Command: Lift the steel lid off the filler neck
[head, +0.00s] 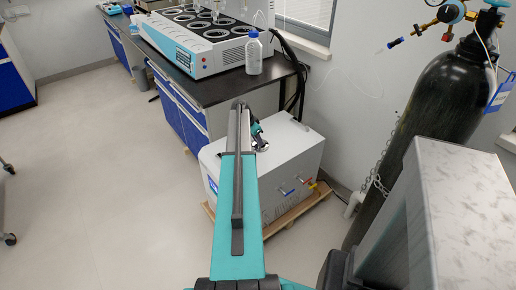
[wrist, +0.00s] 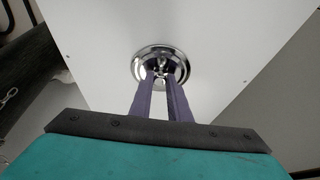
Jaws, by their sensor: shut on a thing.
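The steel lid (wrist: 142,67) is a shiny round disc with a small knob in the middle. In the wrist view it sits on the white top of a box-shaped unit, and I cannot tell whether it touches the neck, which is hidden beneath it. My gripper (wrist: 160,77) reaches down to it, with its two narrow fingers shut on the knob. In the head view a sliver of the lid (head: 262,146) shows beside my arm, and my arm hides most of the gripper.
The white unit (head: 290,160) stands on a wooden pallet (head: 296,211) beside the dark bench (head: 225,90). A plastic bottle (head: 253,55) and the multi-place distiller (head: 200,40) stand on the bench. A chained black gas cylinder (head: 425,125) is at the right.

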